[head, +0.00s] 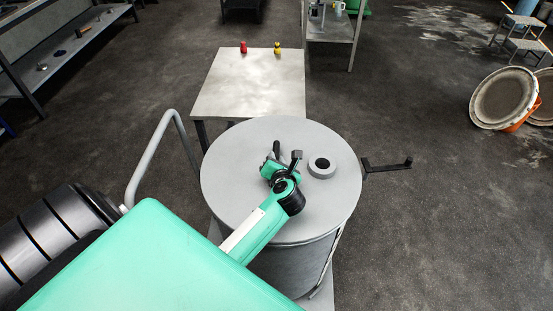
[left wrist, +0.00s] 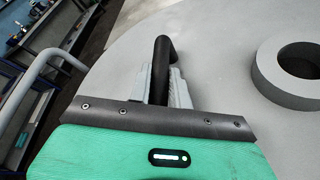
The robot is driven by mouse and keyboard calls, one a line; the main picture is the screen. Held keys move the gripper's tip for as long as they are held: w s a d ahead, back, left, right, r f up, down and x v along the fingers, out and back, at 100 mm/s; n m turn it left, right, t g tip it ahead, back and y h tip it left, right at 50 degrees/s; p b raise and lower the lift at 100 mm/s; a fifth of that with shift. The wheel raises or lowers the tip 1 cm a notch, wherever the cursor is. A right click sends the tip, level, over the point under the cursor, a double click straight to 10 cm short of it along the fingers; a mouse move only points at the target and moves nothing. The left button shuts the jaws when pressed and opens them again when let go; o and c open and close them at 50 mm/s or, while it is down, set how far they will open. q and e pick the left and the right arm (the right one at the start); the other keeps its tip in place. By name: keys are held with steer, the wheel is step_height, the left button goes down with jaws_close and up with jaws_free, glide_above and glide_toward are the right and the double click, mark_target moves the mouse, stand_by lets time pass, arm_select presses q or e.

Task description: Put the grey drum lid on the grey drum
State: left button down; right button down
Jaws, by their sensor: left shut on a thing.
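The grey drum lid (head: 235,180) is a round flat disc with a black handle (left wrist: 163,62) and a raised grey ring (head: 322,166). It lies over the top of the grey drum (head: 290,268) and roughly lines up with it. I cannot tell whether it is fully seated or slightly above the rim. My left gripper (head: 283,160) is above the lid's middle, shut on the black handle. The handle shows between the fingers in the left wrist view. The drum's far side is hidden under the lid. My right gripper is not in view.
A grey tubular handrail (head: 150,150) stands left of the drum. A black bar (head: 388,164) sticks out at its right. A grey table (head: 250,85) behind holds a red (head: 243,47) and a yellow (head: 277,48) small object.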

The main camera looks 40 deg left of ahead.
arm_select(q)
steer(key=c, duration=1.2)
jaws_free()
steer(key=shift+r, duration=0.1)
steer(key=shift+f, duration=0.2)
steer(key=shift+s+d+r, duration=0.1)
steer(key=shift+s+d, duration=0.25)
steer(key=shift+d, duration=0.05)
steer(key=b+v, duration=0.3)
steer(key=v, duration=0.9)
steer(key=shift+s+d+r, duration=0.25)
steer(key=shift+s+d, duration=0.05)
